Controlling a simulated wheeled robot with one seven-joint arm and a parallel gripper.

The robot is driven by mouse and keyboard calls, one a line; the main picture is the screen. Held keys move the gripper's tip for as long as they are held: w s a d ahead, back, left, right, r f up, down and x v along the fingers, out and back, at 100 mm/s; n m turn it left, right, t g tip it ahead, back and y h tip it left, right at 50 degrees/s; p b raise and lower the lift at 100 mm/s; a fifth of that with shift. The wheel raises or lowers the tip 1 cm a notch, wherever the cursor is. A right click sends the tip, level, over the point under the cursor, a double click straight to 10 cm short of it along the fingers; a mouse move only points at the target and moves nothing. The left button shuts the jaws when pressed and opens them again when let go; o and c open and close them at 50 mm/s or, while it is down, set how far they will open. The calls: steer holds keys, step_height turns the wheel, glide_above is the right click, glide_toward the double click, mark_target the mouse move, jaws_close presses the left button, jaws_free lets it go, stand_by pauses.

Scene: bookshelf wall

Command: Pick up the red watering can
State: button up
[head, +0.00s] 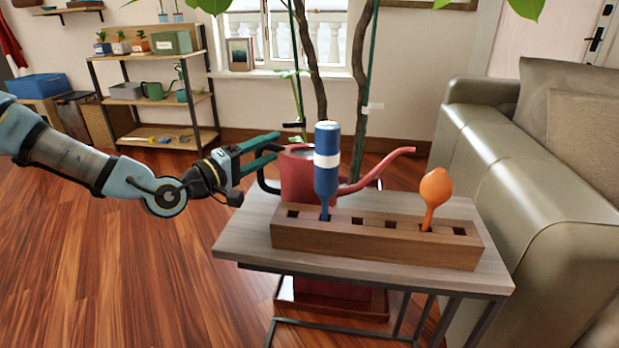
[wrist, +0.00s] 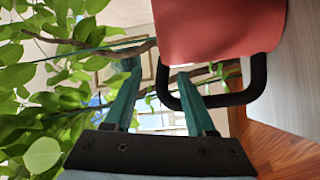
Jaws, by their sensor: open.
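The red watering can (head: 297,177) stands upright on the small grey side table (head: 240,240), behind the wooden block. Its long spout points right and its black handle (head: 265,172) is on the left, facing my gripper. My gripper (head: 277,143) is open at the left of the can, its green fingers level with the top of the handle. In the wrist view the red body (wrist: 215,28) and black handle (wrist: 258,85) are close ahead. One finger of my gripper (wrist: 160,85) overlaps the handle loop in the picture; I cannot tell whether it touches.
A wooden block (head: 375,245) with slots stands in front of the can, holding a blue bottle-shaped thing (head: 327,180) and an orange spoon-like thing (head: 435,187). Plant stems rise behind the can. A grey sofa (head: 530,170) is at right. Open floor lies at left.

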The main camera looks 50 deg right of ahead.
steer(key=d, duration=0.5)
steer(key=shift+r, duration=0.1)
steer(key=shift+s, duration=0.1)
steer(key=shift+c, duration=0.4)
jaws_close()
stand_by(0.8)
